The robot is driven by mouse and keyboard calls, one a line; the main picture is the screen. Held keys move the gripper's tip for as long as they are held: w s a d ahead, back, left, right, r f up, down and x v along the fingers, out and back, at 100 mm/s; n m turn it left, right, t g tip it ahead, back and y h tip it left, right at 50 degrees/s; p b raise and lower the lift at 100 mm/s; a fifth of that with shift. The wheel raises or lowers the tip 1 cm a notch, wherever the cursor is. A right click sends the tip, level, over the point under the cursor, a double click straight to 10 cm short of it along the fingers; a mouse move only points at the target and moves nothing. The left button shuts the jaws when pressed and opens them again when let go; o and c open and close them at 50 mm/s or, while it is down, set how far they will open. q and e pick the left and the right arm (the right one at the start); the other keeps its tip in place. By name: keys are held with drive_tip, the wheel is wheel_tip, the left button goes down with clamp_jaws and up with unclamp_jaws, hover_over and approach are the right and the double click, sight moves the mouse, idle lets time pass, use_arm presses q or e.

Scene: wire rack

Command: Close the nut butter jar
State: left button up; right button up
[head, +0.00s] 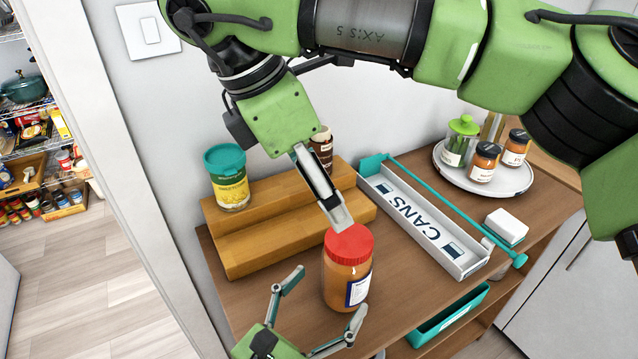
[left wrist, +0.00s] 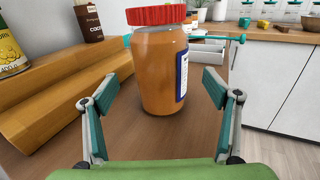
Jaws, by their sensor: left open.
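The nut butter jar (head: 347,285) stands upright near the front of the wooden shelf top, with a red lid (head: 350,243) on its mouth. The jar also shows in the left wrist view (left wrist: 162,75), with its lid (left wrist: 157,14) at the top edge. Whether the lid is tight cannot be told. My left gripper (head: 326,297) is open, low at the jar, its fingers spread to either side and apart from the glass in the wrist view. My right gripper (head: 338,217) points down from above, fingertips at the lid's back edge; its finger gap is hidden edge-on.
A stepped wooden riser (head: 240,251) behind the jar holds a teal-lidded yellow canister (head: 229,180) and a brown container (head: 322,148). A CANS tray (head: 420,222) lies right of the jar. A round turntable (head: 500,185) with several jars stands farther back.

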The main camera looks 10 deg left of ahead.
use_arm(q)
drive_tip(key=shift+v, duration=3)
drive_tip(key=shift+s+f, duration=0.1)
